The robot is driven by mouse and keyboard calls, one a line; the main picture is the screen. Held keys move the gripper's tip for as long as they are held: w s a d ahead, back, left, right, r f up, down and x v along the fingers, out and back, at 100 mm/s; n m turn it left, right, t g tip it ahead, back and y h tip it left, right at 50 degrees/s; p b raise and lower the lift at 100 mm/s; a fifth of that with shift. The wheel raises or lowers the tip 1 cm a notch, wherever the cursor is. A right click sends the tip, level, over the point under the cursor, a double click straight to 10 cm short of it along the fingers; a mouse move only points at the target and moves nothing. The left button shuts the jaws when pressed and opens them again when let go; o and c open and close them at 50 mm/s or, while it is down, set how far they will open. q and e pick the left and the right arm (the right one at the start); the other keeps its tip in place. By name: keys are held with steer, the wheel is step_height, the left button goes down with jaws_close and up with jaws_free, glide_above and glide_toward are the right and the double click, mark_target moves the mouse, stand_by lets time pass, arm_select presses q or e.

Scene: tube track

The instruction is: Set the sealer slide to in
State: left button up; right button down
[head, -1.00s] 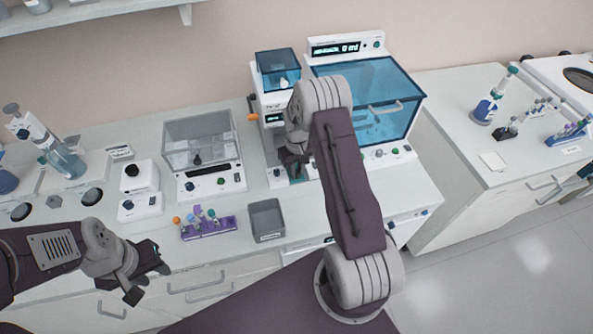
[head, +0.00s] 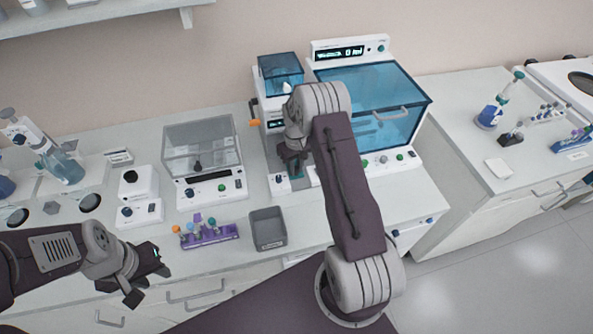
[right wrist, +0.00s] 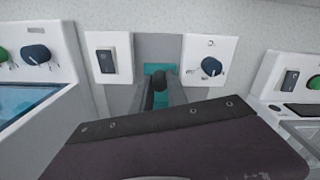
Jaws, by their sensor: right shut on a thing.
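The sealer (head: 258,112) is the white machine with a blue hood and an orange lever, left of the large blue-lidded unit. Its slide shows as a teal plate (right wrist: 153,69) with a dark upright knob (right wrist: 160,80), set between two white switch panels in the right wrist view. My right gripper (head: 292,172) is down at the sealer's front, shut on the slide's knob. My left gripper (head: 148,283) is open and empty in front of the bench.
A grey bin (head: 268,243) and a purple tube rack (head: 209,236) stand near the bench's front edge. A clear-lidded unit (head: 203,185) is left of the sealer. The blue-lidded unit (head: 414,122) stands close on the right, behind my right arm.

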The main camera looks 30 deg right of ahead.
steer(key=shift+s, duration=0.25)
steer(key=c, duration=1.6)
jaws_free()
